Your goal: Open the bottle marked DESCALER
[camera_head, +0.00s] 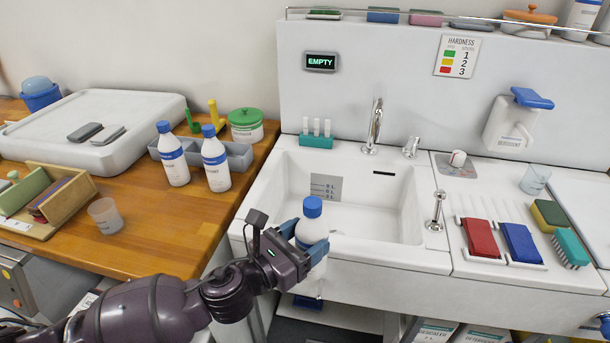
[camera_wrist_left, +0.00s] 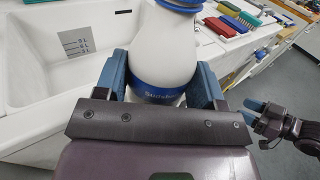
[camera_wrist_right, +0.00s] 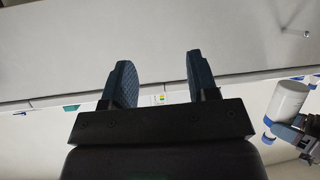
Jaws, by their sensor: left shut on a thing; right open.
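My left gripper (camera_head: 303,241) is shut on a white bottle (camera_head: 314,229) with a blue cap (camera_head: 312,206). It holds the bottle roughly upright in front of the sink's front edge. In the left wrist view the bottle (camera_wrist_left: 165,55) sits between both fingers, with a blue band in front; I cannot make out DESCALER on it. The cap is on, mostly cut off at the top of that view. My right gripper (camera_wrist_right: 160,80) is open and empty in its own wrist view. It also shows, apart from the bottle, at the right of the left wrist view (camera_wrist_left: 262,113).
Two similar white bottles, one left (camera_head: 173,154) and one right (camera_head: 216,160), stand by a grey bin on the wooden counter (camera_head: 150,245). The sink (camera_head: 365,230) is empty. Red (camera_head: 480,237) and blue (camera_head: 521,243) brushes lie right of it. A display (camera_head: 321,62) reads EMPTY.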

